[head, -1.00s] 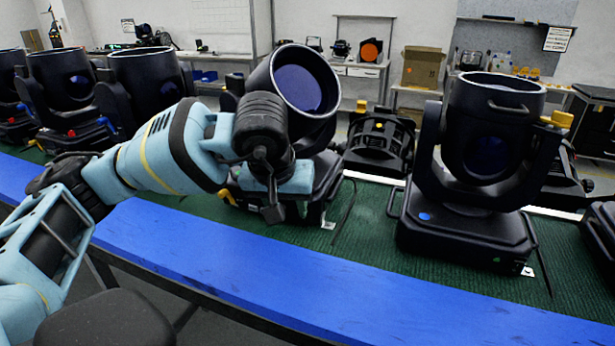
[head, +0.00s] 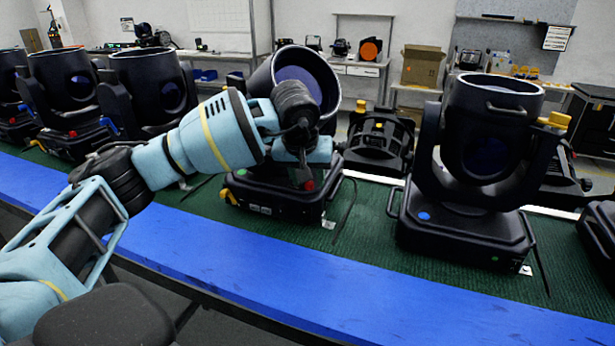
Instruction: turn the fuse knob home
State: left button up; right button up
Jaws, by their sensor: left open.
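A black moving-head lamp (head: 270,200) stands on the green mat in the middle, its round head tilted up and partly hidden by my left arm. A small red knob (head: 309,186), likely the fuse knob, shows at the right part of its base. My left gripper (head: 304,177) points down in front of this lamp, open, its fingertips right by the red knob. Whether they touch it or stand around it I cannot tell. The knob's turn position is too small to read. My right gripper is not in view.
Another black lamp (head: 470,170) with a yellow knob (head: 555,121) stands to the right. More lamps (head: 150,85) stand at the left. The bench's blue front edge (head: 300,270) is clear. A black unit (head: 378,140) sits behind, between the two nearest lamps.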

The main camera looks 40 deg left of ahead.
pick_arm(q)
jog(key=shift+f, duration=0.15)
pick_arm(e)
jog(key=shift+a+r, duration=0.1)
pick_arm(q)
grip_shut()
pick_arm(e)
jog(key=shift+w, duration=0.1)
